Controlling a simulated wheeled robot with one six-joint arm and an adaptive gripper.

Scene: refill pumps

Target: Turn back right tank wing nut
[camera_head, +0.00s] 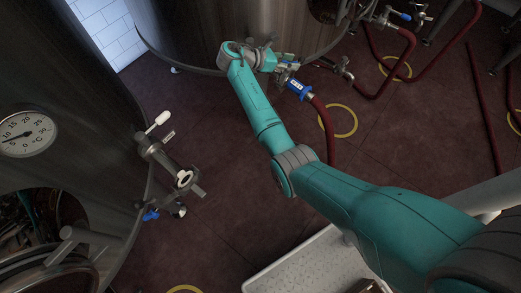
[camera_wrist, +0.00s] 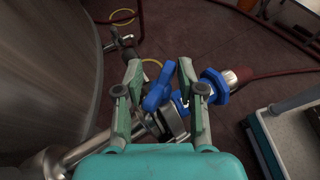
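A blue wing-shaped piece (camera_wrist: 157,90), which looks like the wing nut, sits on the metal outlet fitting (camera_wrist: 70,148) in the wrist view. My gripper (camera_wrist: 160,68) is open, with one finger on each side of the wing piece. Gaps show between the fingers and the piece; contact cannot be made out. A blue hose coupling (camera_wrist: 213,86) with a red hose lies just right of the right finger. In the head view my gripper (camera_head: 287,62) is at the outlet of the large steel back tank (camera_head: 215,28), and the wing piece is hard to make out.
The blue coupling (camera_head: 299,88) and its red hose (camera_head: 325,125) hang beside my gripper. Another tank (camera_head: 75,165) with a dial stands at left, its valve fittings sticking out. Yellow rings (camera_head: 343,121) lie on the floor. A pale tray (camera_head: 300,265) is at the bottom.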

